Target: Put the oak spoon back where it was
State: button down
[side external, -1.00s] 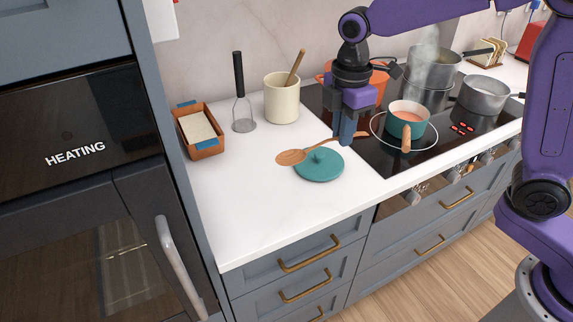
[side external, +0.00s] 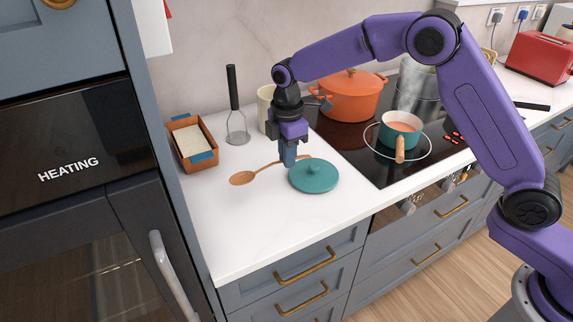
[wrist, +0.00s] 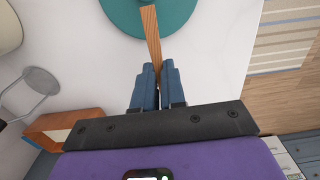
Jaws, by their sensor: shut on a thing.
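The oak spoon is held by its handle in my gripper, low over the white counter. In the side view its bowl (side external: 242,178) points left, and its handle runs right between my fingers. My gripper (side external: 288,163) is shut on it, just left of and behind the teal lid (side external: 314,176). In the wrist view the handle (wrist: 152,35) sticks out past my fingertips (wrist: 158,68) over the lid's edge (wrist: 175,28). The bowl is out of the wrist view. The cream crock (side external: 264,108) stands behind my gripper and is mostly hidden by it.
A black-handled masher (side external: 235,110) stands left of the crock, with a terracotta dish (side external: 191,145) further left. On the hob are an orange pot (side external: 350,97), a teal saucepan (side external: 401,133) and a steaming pot. The counter's front left is clear.

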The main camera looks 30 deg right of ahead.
jog(key=shift+w+f, duration=0.1)
jog(key=shift+f, duration=1.6)
jog(key=shift+f, duration=0.6)
jog(key=c, duration=1.2)
grip_release()
notch_tip(320, 180, up, 12)
jog(key=shift+r, duration=0.65)
